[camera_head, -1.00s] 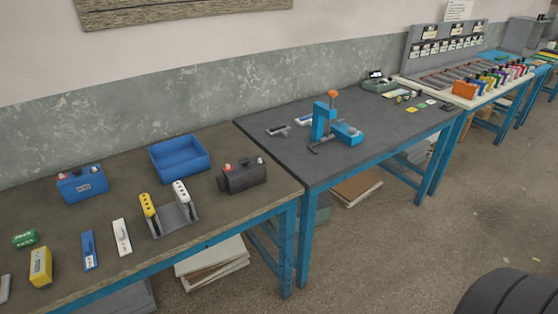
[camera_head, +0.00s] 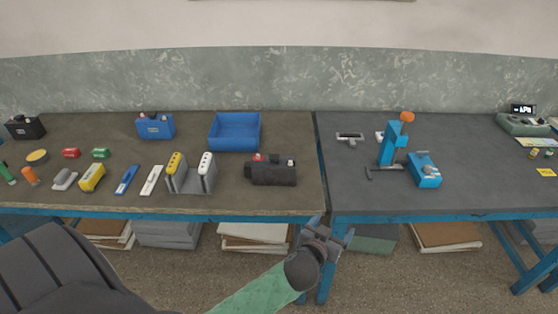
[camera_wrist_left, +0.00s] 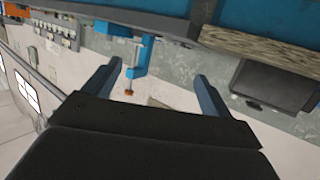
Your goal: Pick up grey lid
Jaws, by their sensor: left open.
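A small light grey piece (camera_head: 65,180), which looks like the grey lid, lies at the left of the brown table's front part, just left of a yellow piece (camera_head: 91,177). My left gripper (camera_head: 328,234) is open and empty. It is in front of the table edges, near the gap between the two tables, well to the right of the grey piece. In the left wrist view its two fingers (camera_wrist_left: 155,88) stand apart with nothing between them; the grey piece cannot be made out there. My right gripper is not in view.
A blue piece (camera_head: 126,180), a white piece (camera_head: 152,180) and a grey holder (camera_head: 192,184) with yellow and white parts stand along the front. A black battery (camera_head: 271,171), blue battery (camera_head: 155,126) and blue bin (camera_head: 235,131) share the table. A blue press (camera_head: 395,145) stands right.

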